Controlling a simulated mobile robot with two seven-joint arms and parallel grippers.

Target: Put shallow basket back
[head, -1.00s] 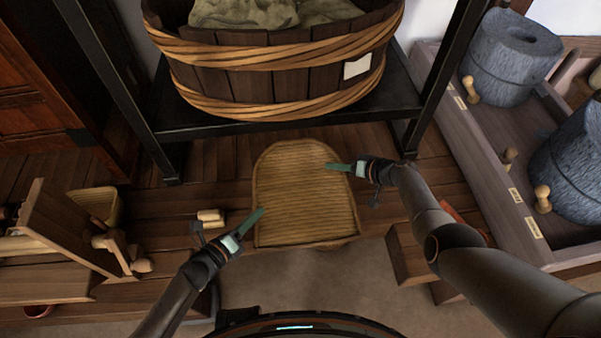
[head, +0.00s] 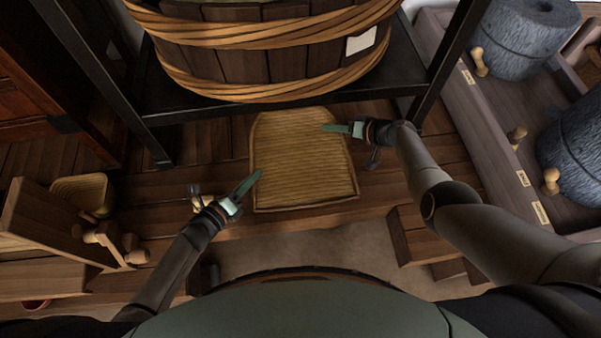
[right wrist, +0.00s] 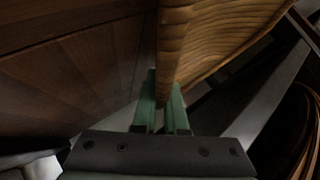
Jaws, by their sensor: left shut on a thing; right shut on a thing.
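The shallow basket (head: 302,165) is a woven, straw-coloured tray with a rounded far end and a straight near edge. It is between my two grippers in the head view, over the wooden floor in front of the black stand. My left gripper (head: 250,184) is shut on its left rim. My right gripper (head: 335,128) is shut on its right rim; in the right wrist view the green fingers (right wrist: 161,105) sit on both sides of the basket's rim (right wrist: 172,50). The left fingertips' exact contact is small in the picture.
The black stand (head: 290,108) holds a big wooden tub (head: 270,60) with rope bands just beyond the basket. Grey querns (head: 520,40) stand in a wooden bench at right. A wooden rack and a small basket (head: 82,192) are at left. A wooden step (head: 425,240) is at lower right.

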